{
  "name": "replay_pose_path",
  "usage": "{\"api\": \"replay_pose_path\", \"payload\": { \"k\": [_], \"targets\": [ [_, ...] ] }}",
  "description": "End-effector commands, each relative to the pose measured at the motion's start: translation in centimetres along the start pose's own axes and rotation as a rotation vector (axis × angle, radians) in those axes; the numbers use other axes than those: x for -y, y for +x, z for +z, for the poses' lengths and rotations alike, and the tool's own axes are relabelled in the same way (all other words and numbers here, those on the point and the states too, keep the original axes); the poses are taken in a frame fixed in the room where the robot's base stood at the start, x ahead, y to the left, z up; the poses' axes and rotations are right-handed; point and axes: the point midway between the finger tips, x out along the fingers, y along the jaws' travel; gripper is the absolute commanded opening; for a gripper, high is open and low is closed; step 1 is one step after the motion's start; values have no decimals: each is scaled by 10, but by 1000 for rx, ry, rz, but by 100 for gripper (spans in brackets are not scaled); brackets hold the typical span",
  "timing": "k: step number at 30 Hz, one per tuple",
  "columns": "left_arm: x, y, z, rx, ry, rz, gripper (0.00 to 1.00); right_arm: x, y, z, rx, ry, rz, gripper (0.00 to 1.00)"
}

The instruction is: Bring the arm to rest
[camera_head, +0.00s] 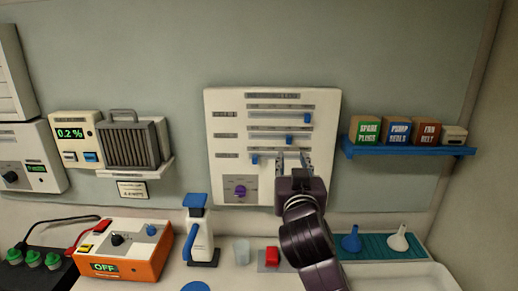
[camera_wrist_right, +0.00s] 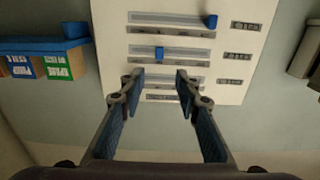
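My right gripper (camera_head: 294,162) is raised in front of the lower right part of a white wall panel (camera_head: 225,110). In the right wrist view my right gripper (camera_wrist_right: 160,80) has its fingers apart, with nothing between them. The panel, upside down in that view, lies beyond the fingertips; I cannot tell if they touch it. Three blue slider knobs sit on it: an upper one (camera_head: 307,118) at the right, a middle one (camera_head: 289,140), and a lower one (camera_head: 255,159) at the left. A purple dial (camera_head: 240,191) is below. My left gripper is not in view.
A blue shelf (camera_head: 405,151) with several small boxes is right of the panel.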

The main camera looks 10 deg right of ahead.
Motion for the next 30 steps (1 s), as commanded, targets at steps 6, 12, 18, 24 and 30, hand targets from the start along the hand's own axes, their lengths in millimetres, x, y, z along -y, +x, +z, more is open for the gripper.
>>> {"api": "replay_pose_path", "payload": {
  "k": [6, 12, 18, 24, 30],
  "targets": [
    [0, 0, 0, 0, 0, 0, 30, -3, -11, 52, 110, -28, -14, 30],
    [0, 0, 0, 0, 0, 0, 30, -17, -67, 184, 416, -108, -68, 30],
    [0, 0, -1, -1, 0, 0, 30, -36, -163, 300, 743, -195, -157, 30],
    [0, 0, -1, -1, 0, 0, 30, -53, -258, 366, 994, -257, -250, 30],
    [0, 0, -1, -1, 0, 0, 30, -66, -336, 398, 1174, -295, -331, 30]
  ]
}}
